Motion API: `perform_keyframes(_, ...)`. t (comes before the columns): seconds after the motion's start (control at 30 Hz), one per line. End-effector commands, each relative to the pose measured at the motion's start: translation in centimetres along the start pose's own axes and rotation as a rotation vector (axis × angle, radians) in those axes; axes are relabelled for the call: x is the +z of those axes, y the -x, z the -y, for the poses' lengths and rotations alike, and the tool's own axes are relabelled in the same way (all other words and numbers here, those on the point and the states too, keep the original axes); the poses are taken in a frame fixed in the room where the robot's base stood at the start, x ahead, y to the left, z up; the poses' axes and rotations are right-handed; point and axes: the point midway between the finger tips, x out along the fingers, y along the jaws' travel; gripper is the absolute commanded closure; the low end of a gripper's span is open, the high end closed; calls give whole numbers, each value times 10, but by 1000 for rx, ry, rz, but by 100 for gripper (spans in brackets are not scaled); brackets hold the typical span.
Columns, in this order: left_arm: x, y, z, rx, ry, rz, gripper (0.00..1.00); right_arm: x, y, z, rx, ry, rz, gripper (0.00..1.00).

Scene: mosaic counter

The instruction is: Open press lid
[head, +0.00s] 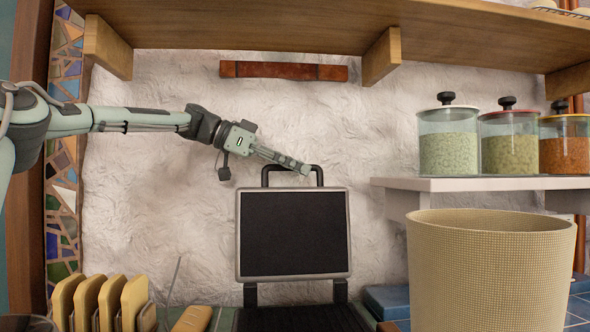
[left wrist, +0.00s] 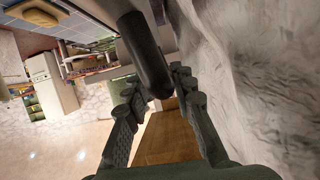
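The press lid (head: 293,234) stands upright, showing a dark plate in a grey frame. It is raised from the press base (head: 295,319), part of which is cut off below. The black lid handle (head: 320,175) is an arch on the lid's top edge. My left gripper (head: 302,168) reaches in from the left and overlaps the top of the handle. In the left wrist view, the dark handle bar (left wrist: 148,55) comes between the far ends of the fingers, which stand apart. Whether they touch it is unclear. My right gripper is out of view.
Bread slices (head: 100,300) stand in a rack at the lower left. A woven bin (head: 490,270) fills the lower right. Lidded jars (head: 449,140) stand on a white shelf (head: 480,184). A wooden shelf (head: 300,25) runs above; a rough white wall (head: 150,220) is behind.

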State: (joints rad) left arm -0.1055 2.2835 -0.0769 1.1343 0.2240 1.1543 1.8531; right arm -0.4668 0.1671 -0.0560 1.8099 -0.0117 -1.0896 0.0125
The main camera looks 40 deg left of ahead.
Motion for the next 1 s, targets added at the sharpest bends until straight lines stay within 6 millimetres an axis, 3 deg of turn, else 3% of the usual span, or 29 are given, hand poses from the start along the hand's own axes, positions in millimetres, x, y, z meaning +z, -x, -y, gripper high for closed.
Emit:
perform_keyframes(0.43,3,7,0,2,3,3,66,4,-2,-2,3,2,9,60)
perform_keyframes(0.8,2,81,1,-1,2,1,66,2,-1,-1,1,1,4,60)
perform_keyframes(1.0,2,110,1,1,1,2,66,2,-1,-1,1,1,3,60)
